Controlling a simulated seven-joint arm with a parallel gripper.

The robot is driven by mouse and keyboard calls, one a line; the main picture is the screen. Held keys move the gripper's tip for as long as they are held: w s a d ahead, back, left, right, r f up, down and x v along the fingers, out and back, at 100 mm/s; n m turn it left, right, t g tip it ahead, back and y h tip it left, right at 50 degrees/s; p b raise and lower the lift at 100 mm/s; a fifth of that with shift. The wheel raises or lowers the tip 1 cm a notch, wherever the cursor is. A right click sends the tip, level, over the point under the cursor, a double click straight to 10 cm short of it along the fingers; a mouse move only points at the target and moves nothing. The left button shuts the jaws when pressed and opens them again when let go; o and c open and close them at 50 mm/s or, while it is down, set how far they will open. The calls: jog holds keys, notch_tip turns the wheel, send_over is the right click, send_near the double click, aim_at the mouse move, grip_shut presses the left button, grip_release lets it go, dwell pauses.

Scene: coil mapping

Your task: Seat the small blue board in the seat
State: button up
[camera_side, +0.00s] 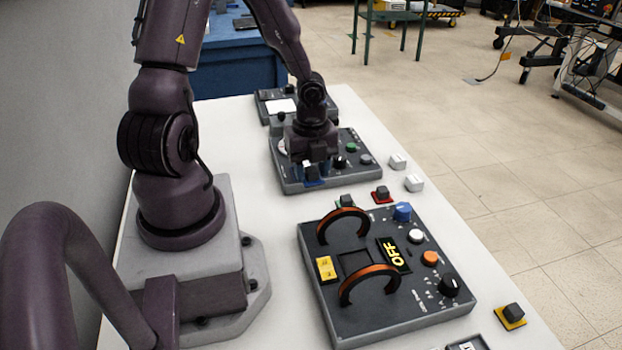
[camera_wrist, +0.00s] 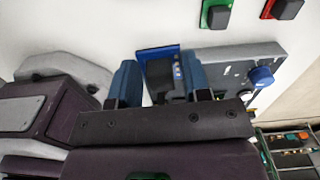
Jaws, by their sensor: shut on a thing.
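My gripper (camera_side: 311,168) is shut on the small blue board (camera_side: 314,183) by its dark block, over the near edge of the rear grey panel in the side view. In the wrist view, the blue fingers of my gripper (camera_wrist: 160,80) stand on both sides of the black block, and the blue board (camera_wrist: 153,53) shows beyond it. How high the board is above the panel I cannot tell. A dark square recess (camera_side: 355,262), which looks like the seat, lies empty in the front grey panel, between two orange-and-black arches (camera_side: 343,224).
The front panel (camera_side: 335,312) also bears a yellow block, an OFF display and several knobs. A green board (camera_side: 345,202) and a red board (camera_side: 381,195) lie between the two panels. White blocks (camera_side: 414,182) and a yellow board (camera_side: 513,317) lie near the table's right edge.

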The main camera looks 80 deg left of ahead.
jog(key=shift+d, duration=0.1)
jog(key=a+n, duration=0.2)
jog(key=a, duration=0.2)
jog(key=a+f+n, duration=0.1)
jog(key=a+n, duration=0.2)
jog(key=a, duration=0.1)
jog(key=a+n, duration=0.3)
jog(key=a, duration=0.1)
jog(key=shift+w+a+f, duration=0.3)
jog(key=shift+w+a, duration=0.05)
jog(key=shift+w, duration=0.05)
jog(key=a+n, duration=0.2)
jog(key=a, duration=0.1)
jog(key=a+r+n, duration=0.1)
jog(key=a+n, duration=0.2)
jog(key=a+r+n, duration=0.1)
jog(key=a+n, duration=0.2)
jog(key=shift+w+a+r, duration=0.15)
jog(key=shift+a+r, duration=0.1)
jog(key=shift+w+a+r+n, duration=0.1)
jog(key=shift+w+r+n, duration=0.1)
jog(key=shift+n, duration=0.4)
jog(key=shift+f, duration=2.85)
jog(key=shift+f, duration=0.5)
